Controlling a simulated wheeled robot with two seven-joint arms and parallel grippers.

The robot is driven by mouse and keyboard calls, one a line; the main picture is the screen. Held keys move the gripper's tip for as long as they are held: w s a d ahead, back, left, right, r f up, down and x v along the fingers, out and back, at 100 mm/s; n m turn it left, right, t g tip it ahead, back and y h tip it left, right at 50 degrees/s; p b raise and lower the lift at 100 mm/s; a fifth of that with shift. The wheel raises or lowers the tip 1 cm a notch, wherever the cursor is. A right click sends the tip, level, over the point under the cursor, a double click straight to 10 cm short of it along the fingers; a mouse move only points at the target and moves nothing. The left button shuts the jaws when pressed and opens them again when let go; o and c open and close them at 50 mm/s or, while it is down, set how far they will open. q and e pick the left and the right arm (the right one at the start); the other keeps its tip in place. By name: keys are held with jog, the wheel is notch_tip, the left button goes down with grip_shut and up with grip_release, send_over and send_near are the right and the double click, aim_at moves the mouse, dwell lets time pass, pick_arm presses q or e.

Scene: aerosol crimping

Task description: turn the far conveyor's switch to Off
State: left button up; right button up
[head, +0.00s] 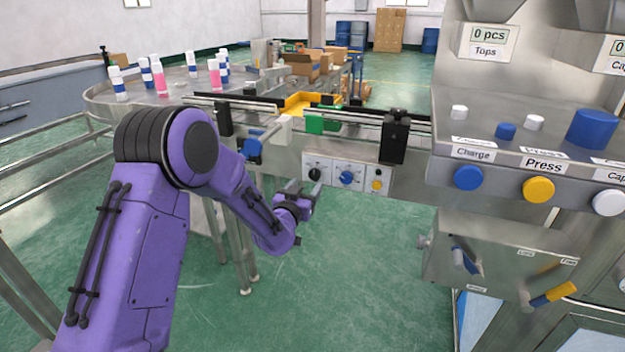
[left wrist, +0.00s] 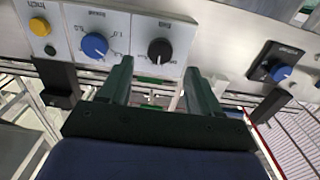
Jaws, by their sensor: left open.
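A grey-white control panel (head: 330,166) is fixed below the conveyor rail. It carries a black rotary switch (head: 315,174) at its left, which also shows in the left wrist view (left wrist: 160,50) with small labels beside it, seen upside down. A blue knob (head: 346,177) sits in the middle of the panel, also in the left wrist view (left wrist: 95,45). My left gripper (head: 305,190) is open and empty, just in front of the panel. In the left wrist view its two fingers (left wrist: 158,82) point toward the black switch, one on each side, apart from it. My right gripper is out of view.
A yellow button (head: 377,184) is at the panel's right. Another blue knob (left wrist: 281,72) on a black plate is off to the side in the left wrist view. A machine with coloured buttons (head: 538,188) stands at right. Bottles (head: 158,76) stand on the round table.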

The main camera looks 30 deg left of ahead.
aim_at(314, 176)
pick_arm(q)
jog(key=x, duration=0.6)
jog(key=shift+s+f, duration=0.1)
jog(key=c, duration=1)
jog(key=shift+c, duration=0.2)
jog(key=shift+n, duration=0.3)
jog(key=n, duration=0.4)
jog(key=shift+n, duration=2.7)
jog(key=o, duration=1)
